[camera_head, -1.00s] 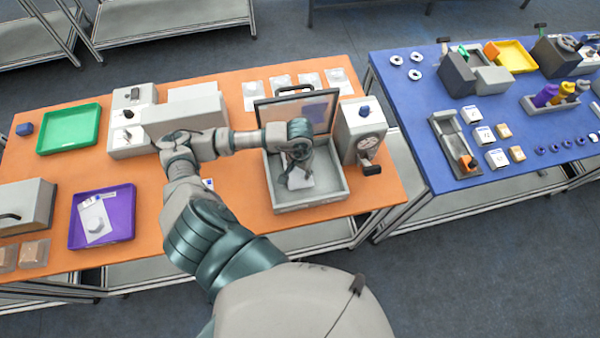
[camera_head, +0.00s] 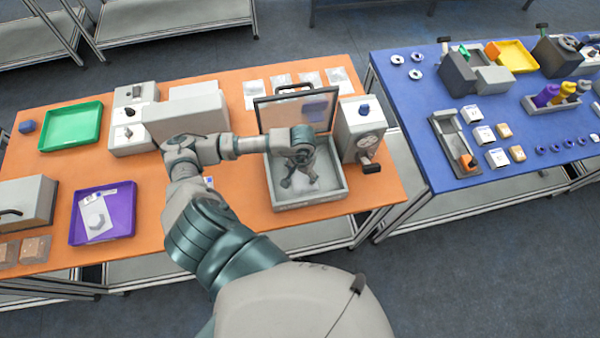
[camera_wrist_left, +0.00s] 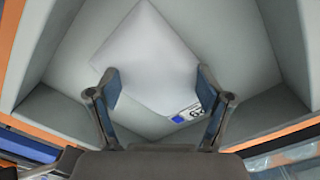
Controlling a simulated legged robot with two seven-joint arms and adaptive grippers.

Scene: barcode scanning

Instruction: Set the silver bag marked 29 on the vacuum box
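The silver bag (camera_wrist_left: 155,60) lies flat, turned diagonally, on the floor of the open grey vacuum box (camera_head: 312,203). Its corner label, with a blue square and a number that looks like 29 upside down, shows in the left wrist view. My left gripper (camera_head: 299,182) is inside the box, fingers spread. In the left wrist view my left gripper (camera_wrist_left: 158,85) has its fingertips apart above the bag, near its two sides. In the head view the bag is hard to tell from the box floor. The box's windowed lid (camera_head: 298,112) stands raised behind. My right gripper is out of view.
A gauge unit (camera_head: 360,130) stands right of the box. Several pale packets (camera_head: 310,79) lie behind the lid. Left are a grey machine (camera_head: 187,113), a green tray (camera_head: 72,128) and a purple tray (camera_head: 103,235) holding a packet. A blue table (camera_head: 440,165) stands to the right.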

